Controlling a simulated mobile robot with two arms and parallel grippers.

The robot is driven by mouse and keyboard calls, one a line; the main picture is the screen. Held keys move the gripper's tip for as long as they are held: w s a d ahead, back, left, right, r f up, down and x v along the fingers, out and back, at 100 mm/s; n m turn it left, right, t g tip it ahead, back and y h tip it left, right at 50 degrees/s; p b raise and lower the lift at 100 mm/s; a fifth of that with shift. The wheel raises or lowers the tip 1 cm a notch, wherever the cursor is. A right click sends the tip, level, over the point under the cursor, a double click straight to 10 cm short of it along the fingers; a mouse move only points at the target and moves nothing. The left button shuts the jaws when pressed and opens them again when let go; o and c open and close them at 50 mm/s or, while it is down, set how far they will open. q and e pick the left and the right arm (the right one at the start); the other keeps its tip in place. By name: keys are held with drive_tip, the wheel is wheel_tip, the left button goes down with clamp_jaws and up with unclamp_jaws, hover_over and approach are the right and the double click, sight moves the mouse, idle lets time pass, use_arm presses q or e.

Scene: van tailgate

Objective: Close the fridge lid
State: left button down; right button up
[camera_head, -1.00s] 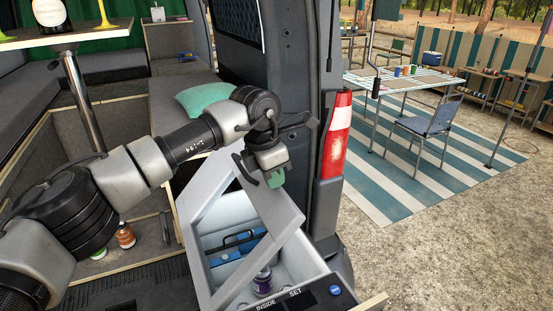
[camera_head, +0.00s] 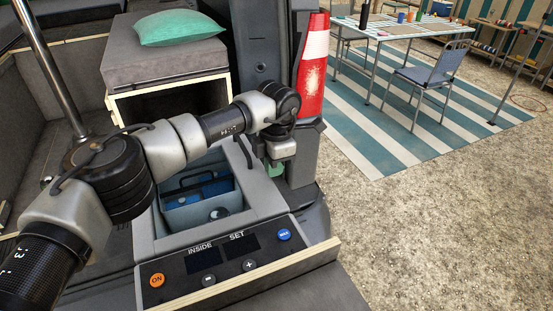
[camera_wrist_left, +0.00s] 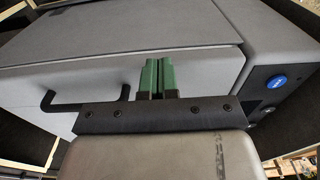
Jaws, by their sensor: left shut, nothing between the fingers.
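The fridge (camera_head: 225,262) stands low in front of me with its control panel facing me. Its top is open in the head view, and I see into the compartment, where a blue item (camera_head: 205,190) with a dark handle lies. I cannot clearly make out the lid there; my left arm covers the far part. My left gripper (camera_head: 275,168) is shut and empty, pointing down by the fridge's right side. In the left wrist view its green fingertips (camera_wrist_left: 158,63) are together in front of a grey panel (camera_wrist_left: 200,72) with a black handle (camera_wrist_left: 85,103). I cannot tell whether they touch.
A grey seat (camera_head: 165,60) with a green pillow (camera_head: 180,28) is behind the fridge. The van's door pillar and a red-and-white marker (camera_head: 313,65) rise close to my gripper on the right. Open ground (camera_head: 430,210) lies beyond, with a chair (camera_head: 437,75) and table.

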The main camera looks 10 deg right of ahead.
use_arm(q)
drive_tip(key=shift+s+d+f+b, duration=0.15)
drive_tip(key=shift+f+b, duration=0.15)
drive_tip(key=shift+f, duration=0.55)
drive_tip(key=shift+f, duration=0.15)
